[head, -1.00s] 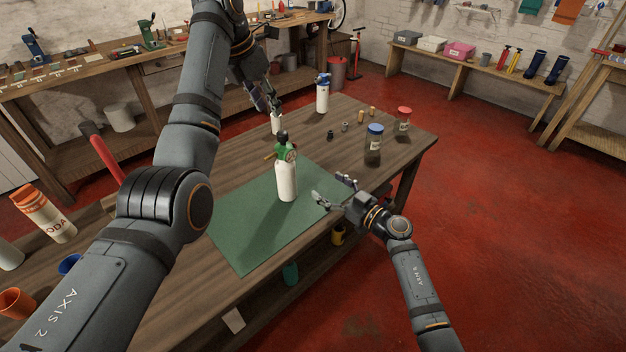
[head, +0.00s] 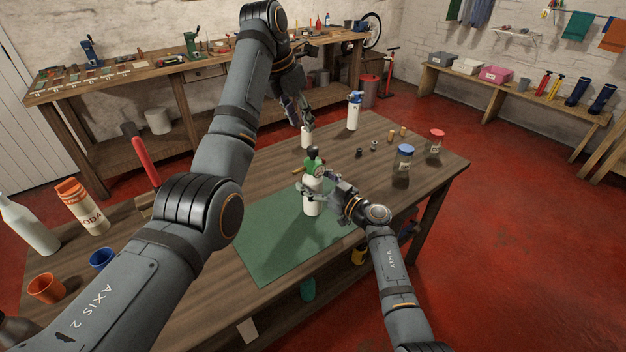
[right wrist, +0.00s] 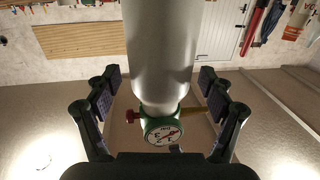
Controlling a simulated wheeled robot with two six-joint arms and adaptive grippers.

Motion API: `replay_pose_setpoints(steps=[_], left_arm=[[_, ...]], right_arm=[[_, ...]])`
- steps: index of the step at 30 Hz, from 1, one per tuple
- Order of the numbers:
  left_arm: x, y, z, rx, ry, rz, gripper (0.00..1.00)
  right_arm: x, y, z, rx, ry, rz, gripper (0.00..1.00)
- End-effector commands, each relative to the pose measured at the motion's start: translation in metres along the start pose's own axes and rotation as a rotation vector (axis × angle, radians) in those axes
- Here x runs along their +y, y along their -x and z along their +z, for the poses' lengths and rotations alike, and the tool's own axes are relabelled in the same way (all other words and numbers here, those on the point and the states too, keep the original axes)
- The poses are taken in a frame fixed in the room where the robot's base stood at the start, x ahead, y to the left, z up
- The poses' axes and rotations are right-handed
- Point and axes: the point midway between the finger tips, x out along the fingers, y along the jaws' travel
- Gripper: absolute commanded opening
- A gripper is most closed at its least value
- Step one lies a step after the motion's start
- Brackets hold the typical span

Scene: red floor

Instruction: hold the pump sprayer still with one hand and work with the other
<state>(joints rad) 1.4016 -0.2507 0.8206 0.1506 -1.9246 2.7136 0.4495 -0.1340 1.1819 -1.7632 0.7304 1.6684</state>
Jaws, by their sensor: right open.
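The pump sprayer, a white bottle (head: 312,205) with a green head and a round gauge, stands upright on the green mat (head: 265,245). My right gripper (head: 324,191) is open around the bottle. In the right wrist view the white body (right wrist: 160,45) and gauge (right wrist: 163,131) lie between its spread fingers (right wrist: 165,105), with gaps on both sides. My left gripper (head: 301,118) points down at a smaller white bottle (head: 307,139) behind the sprayer. Its fingers partly hide that bottle's top, and I cannot tell whether they touch it.
A blue-topped white bottle (head: 353,112) stands at the table's back. Jars with blue (head: 403,160) and red (head: 435,143) lids stand at the right. Several small parts lie between. The mat's front is clear.

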Motion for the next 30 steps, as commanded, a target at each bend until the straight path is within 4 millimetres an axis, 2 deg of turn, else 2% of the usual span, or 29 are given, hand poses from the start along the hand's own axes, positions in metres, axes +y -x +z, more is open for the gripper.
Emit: replay_pose_setpoints(steps=[3, 11, 27, 28, 30], left_arm=[[0.0000, 0.0000, 0.0000, 0.000, 0.000, 0.000, 0.38], [0.0000, 0.0000, 0.0000, 0.000, 0.000, 0.000, 0.38], [0.0000, 0.0000, 0.0000, 0.000, 0.000, 0.000, 0.38], [0.0000, 0.0000, 0.0000, 0.000, 0.000, 0.000, 0.36], [0.0004, -0.0007, -0.0006, -0.004, 0.000, -0.001, 0.27]], right_arm=[[-0.0004, -0.0075, -0.0005, 0.001, 0.001, 0.000, 0.82], [-0.0003, -0.0085, -0.0001, 0.000, 0.000, 0.001, 0.82], [-0.0002, -0.0081, 0.0001, 0.000, 0.000, 0.001, 0.09], [-0.0001, -0.0081, 0.0001, 0.000, 0.000, 0.001, 0.06], [-0.0001, -0.0081, 0.0001, 0.000, 0.000, 0.001, 0.06]])
